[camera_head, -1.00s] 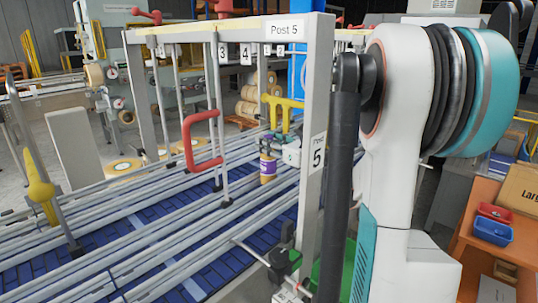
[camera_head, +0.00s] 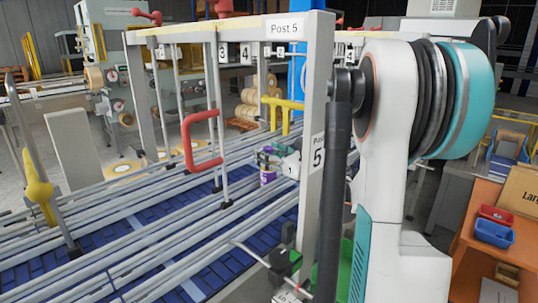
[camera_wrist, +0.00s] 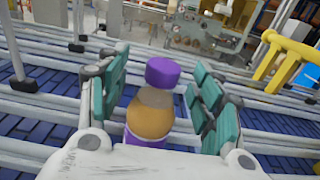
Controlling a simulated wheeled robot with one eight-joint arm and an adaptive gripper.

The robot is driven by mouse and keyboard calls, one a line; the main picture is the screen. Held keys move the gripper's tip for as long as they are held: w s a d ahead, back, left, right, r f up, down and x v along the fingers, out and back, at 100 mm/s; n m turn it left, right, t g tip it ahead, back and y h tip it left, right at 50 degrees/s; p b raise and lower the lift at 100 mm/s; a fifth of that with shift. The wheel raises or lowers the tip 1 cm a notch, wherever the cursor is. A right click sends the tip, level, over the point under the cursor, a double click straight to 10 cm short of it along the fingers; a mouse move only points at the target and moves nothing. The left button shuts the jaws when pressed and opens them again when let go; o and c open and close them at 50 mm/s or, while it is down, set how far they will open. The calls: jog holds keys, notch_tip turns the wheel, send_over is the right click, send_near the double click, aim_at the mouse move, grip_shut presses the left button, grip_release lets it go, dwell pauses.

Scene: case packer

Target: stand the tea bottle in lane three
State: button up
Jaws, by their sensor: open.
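The tea bottle (camera_wrist: 151,115) has a purple cap, an amber body and a purple label. It stands upright in the wrist view between the two teal-padded fingers of my gripper (camera_wrist: 158,78). The fingers are open, with a visible gap on each side of the bottle. Lane signs 3 (camera_head: 223,52) and 4 (camera_head: 245,54) hang from the overhead beam. I cannot tell which lane the bottle is in.
Metal guide rails (camera_head: 150,205) run over blue conveyor belting. A red handle (camera_head: 190,145) and a yellow handle (camera_wrist: 285,58) stand close by. The Post 5 upright (camera_head: 313,120) is beside my arm. An orange table (camera_head: 470,235) with small bins is at right.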

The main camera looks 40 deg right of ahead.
jog(key=shift+s+r, duration=0.15)
jog(key=s, duration=0.7)
jog(key=s+d, duration=0.1)
jog(key=s, duration=0.3)
jog(key=shift+s+p, duration=0.35)
jog(key=shift+p, duration=0.05)
